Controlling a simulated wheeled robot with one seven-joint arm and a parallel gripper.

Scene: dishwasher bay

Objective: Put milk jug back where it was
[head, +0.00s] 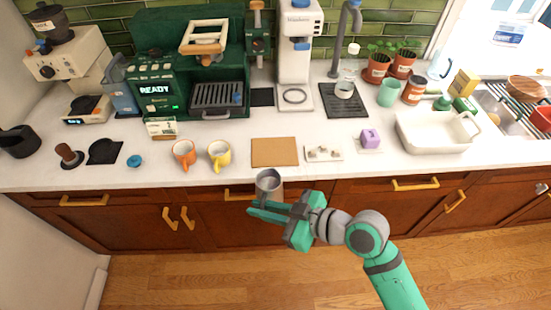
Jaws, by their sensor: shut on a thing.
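A grey metal milk jug (268,182) is held upright just in front of the counter's front edge, in front of the brown mat (275,152). My teal gripper (268,208) is shut on the jug, coming in from the right. The gripper's fingers hide the lower part of the jug. The brown mat on the counter behind the jug is bare.
An orange mug (185,154) and a yellow mug (219,154) stand left of the mat. A small tray (322,152) and a purple item (370,138) lie to its right. The green espresso machine (160,90) and a white grinder (298,45) stand behind.

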